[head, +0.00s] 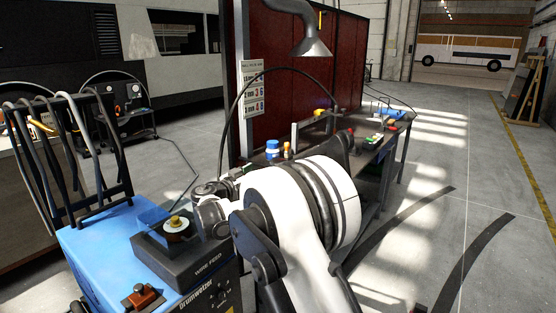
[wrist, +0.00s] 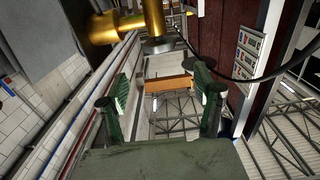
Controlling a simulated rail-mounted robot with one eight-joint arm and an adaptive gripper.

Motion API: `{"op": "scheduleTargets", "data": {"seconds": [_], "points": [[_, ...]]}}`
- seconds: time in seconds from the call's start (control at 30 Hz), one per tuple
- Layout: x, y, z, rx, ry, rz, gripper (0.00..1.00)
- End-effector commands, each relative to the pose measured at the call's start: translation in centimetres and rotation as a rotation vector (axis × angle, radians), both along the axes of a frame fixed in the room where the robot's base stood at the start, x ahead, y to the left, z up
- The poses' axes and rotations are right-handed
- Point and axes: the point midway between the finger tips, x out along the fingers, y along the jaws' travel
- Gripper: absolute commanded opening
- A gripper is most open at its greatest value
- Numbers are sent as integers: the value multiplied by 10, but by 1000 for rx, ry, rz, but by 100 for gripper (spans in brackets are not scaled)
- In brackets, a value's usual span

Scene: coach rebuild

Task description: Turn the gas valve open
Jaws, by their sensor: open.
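In the wrist view a brass-coloured fitting (wrist: 112,27) with a short grey cylinder (wrist: 159,45) crosses the top, beyond my fingertips. It may be part of the gas valve; I cannot tell for sure. An orange-brown bar (wrist: 168,86) shows between the fingers, with a dark round part (wrist: 203,79) at its right; whether it is the valve's handle is unclear. My gripper (wrist: 164,92) is open, its green fingers apart, with no visible contact. In the head view my white arm fills the middle and no gas valve can be made out.
The blue welder (head: 93,243) with its wire-feed box (head: 190,262) stands at lower left beside my arm. A workbench (head: 376,150) with small items lies behind my arm, beside the red partition (head: 310,68). An extraction hood (head: 311,47) hangs above.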

Motion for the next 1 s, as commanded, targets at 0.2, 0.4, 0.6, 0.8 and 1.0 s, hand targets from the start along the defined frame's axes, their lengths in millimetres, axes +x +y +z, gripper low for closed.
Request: {"op": "scheduleTargets", "data": {"seconds": [0.2, 0.4, 0.6, 0.8, 1.0], "points": [[35, -22, -1, 0, 0, -2, 65], [67, -40, -1, 0, 0, -1, 65], [91, -53, 0, 0, 0, 0, 65], [102, -60, 0, 0, 0, 1, 65], [103, -61, 0, 0, 0, 1, 65]]}}
